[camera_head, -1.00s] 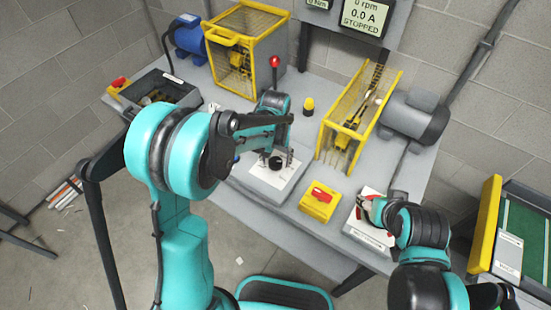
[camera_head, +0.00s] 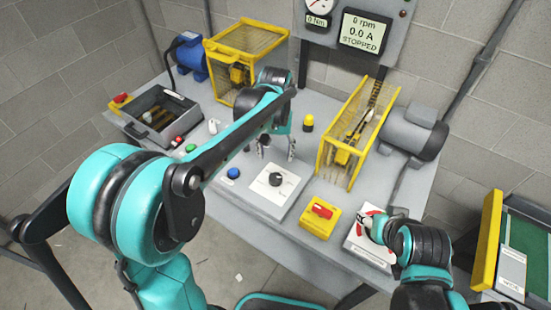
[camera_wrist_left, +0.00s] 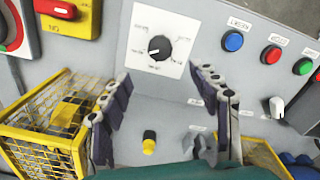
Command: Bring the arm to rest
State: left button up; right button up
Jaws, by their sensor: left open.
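My left arm comes in from the left of the head view. Its gripper (camera_head: 278,150) hangs above the bench behind the white dial panel (camera_head: 268,196), fingers apart and empty. In the left wrist view the open fingers (camera_wrist_left: 165,78) frame bare grey bench, with the black dial knob (camera_wrist_left: 160,48) beyond the tips and apart from them. My right gripper (camera_head: 372,226) is at the white box with red marks (camera_head: 357,246) at the bench's front right; its fingers are too small and covered to read.
A yellow box with a red switch (camera_head: 320,212) stands between the dial panel and the right arm. Yellow cages (camera_head: 245,50) and (camera_head: 335,165), a grey motor (camera_head: 412,130) and a blue motor (camera_head: 190,58) stand on the bench. A display (camera_head: 366,30) reads STOPPED.

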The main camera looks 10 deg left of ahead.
dwell(0.5)
pick_arm(q)
jog(key=s+a+r+t, duration=0.1)
jog(key=s+a+t, duration=0.2)
jog(key=s, duration=0.5)
jog(key=s+a+r+m+t, duration=0.1)
jog(key=s+a+t, duration=0.3)
jog(key=s, duration=0.5)
jog(key=shift+s, duration=0.3)
